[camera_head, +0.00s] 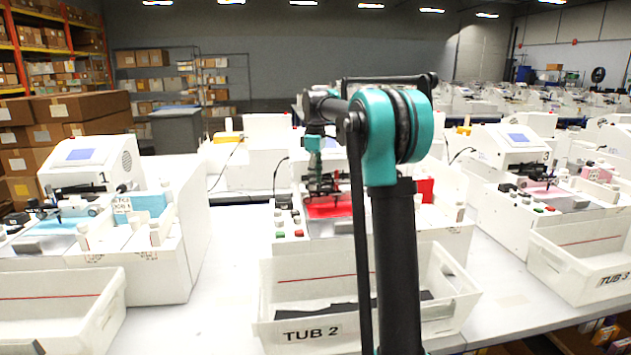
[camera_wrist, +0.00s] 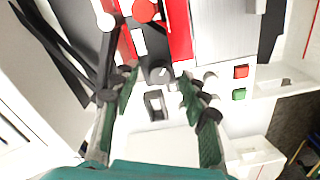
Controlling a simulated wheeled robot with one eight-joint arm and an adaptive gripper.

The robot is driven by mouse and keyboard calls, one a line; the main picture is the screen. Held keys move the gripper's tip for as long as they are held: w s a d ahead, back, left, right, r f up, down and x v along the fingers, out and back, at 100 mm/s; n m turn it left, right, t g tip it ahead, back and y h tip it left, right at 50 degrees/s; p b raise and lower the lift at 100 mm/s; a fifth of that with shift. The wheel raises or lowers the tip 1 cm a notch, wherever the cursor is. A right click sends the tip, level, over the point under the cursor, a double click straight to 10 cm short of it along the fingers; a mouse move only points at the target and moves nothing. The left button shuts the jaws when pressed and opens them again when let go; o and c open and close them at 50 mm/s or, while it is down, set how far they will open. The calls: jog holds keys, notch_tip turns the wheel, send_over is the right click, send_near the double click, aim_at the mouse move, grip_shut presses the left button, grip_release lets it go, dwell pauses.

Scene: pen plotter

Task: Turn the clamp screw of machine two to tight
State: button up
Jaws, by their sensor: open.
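Machine two, a white plotter with a red sheet (camera_head: 330,207), stands in the middle of the head view, partly hidden by my arm. My gripper (camera_head: 323,186) hangs over its bed, small and dark there. In the wrist view my gripper (camera_wrist: 158,79) is open, its green fingers apart. A dark round knob with a white mark (camera_wrist: 159,74) shows between the fingertips, with no clear contact. A rocker switch (camera_wrist: 155,104) lies just below it. A round red part (camera_wrist: 145,10) shows at the top. I cannot tell for sure which part is the clamp screw.
A red button (camera_wrist: 240,71) and a green button (camera_wrist: 239,94) sit right of the fingers. The tub marked TUB 2 (camera_head: 312,333) stands in front of machine two, holding dark sheets. Machine one (camera_head: 88,165) stands left and machine three (camera_head: 522,150) right.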

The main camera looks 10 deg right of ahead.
jog(key=shift+f, duration=0.2)
grip_shut()
